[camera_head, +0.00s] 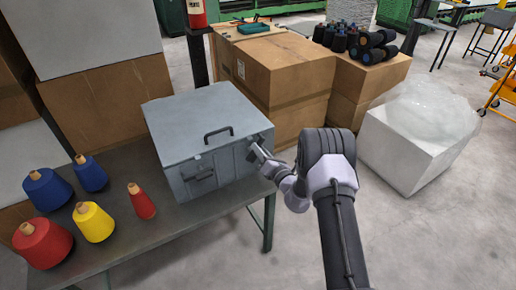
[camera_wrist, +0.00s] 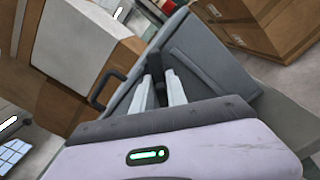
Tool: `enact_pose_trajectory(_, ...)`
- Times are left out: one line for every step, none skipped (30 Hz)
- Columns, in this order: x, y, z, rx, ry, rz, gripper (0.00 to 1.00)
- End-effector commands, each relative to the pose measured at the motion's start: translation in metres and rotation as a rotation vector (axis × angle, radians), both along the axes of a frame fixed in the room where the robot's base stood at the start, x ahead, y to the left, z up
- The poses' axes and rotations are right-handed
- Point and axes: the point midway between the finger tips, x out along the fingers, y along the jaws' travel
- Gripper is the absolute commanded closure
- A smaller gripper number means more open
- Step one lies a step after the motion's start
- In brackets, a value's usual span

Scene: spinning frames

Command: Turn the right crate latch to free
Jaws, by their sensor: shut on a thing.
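The grey metal crate (camera_head: 195,116) stands on the table with its lid down. A dark handle (camera_head: 218,134) sits on its lid, and another handle (camera_head: 200,177) is on its front face. My gripper (camera_head: 256,153) is at the crate's right front side. In the wrist view my gripper's (camera_wrist: 160,90) two pale fingers are shut on the right crate latch (camera_wrist: 155,66), a small dark piece against the crate wall (camera_wrist: 200,65). In the head view the latch is mostly hidden by the fingers, and its exact angle cannot be told.
Blue, red and yellow thread cones (camera_head: 93,221) stand on the table (camera_head: 160,232) left of the crate. Cardboard boxes (camera_head: 285,80) stand behind it. A white block (camera_head: 405,150) under clear wrap is on the floor at right. The floor between is clear.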

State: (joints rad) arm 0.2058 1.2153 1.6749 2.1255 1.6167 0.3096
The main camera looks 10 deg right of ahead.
Motion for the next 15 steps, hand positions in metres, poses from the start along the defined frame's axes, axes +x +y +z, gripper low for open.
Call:
enact_pose_trajectory(0.000, -0.001, -0.001, 0.036, 0.015, 0.000, 1.00)
enact_pose_trajectory(0.000, -0.001, -0.002, 0.064, 0.024, 0.000, 1.00)
enact_pose_trajectory(0.000, -0.002, -0.003, 0.100, 0.036, 0.000, 1.00)
enact_pose_trajectory(0.000, -0.003, -0.004, 0.126, 0.045, 0.000, 1.00)
enact_pose_trajectory(0.000, -0.003, -0.004, 0.154, 0.054, 0.000, 1.00)
enact_pose_trajectory(0.000, -0.004, -0.005, 0.190, 0.066, 0.000, 1.00)
enact_pose_trajectory(0.001, -0.005, -0.006, 0.217, 0.073, 0.000, 1.00)
enact_pose_trajectory(0.001, -0.005, -0.006, 0.244, 0.082, 0.000, 1.00)
enact_pose_trajectory(0.001, -0.006, -0.008, 0.280, 0.095, 0.000, 1.00)
enact_pose_trajectory(0.001, -0.006, -0.008, 0.307, 0.104, 0.000, 1.00)
enact_pose_trajectory(0.001, -0.006, -0.009, 0.335, 0.112, 0.000, 1.00)
enact_pose_trajectory(0.001, -0.007, -0.010, 0.371, 0.125, -0.001, 1.00)
enact_pose_trajectory(0.001, -0.007, -0.011, 0.396, 0.133, 0.000, 1.00)
enact_pose_trajectory(0.002, -0.008, -0.011, 0.423, 0.141, 0.000, 1.00)
enact_pose_trajectory(0.002, -0.008, -0.012, 0.458, 0.153, 0.000, 1.00)
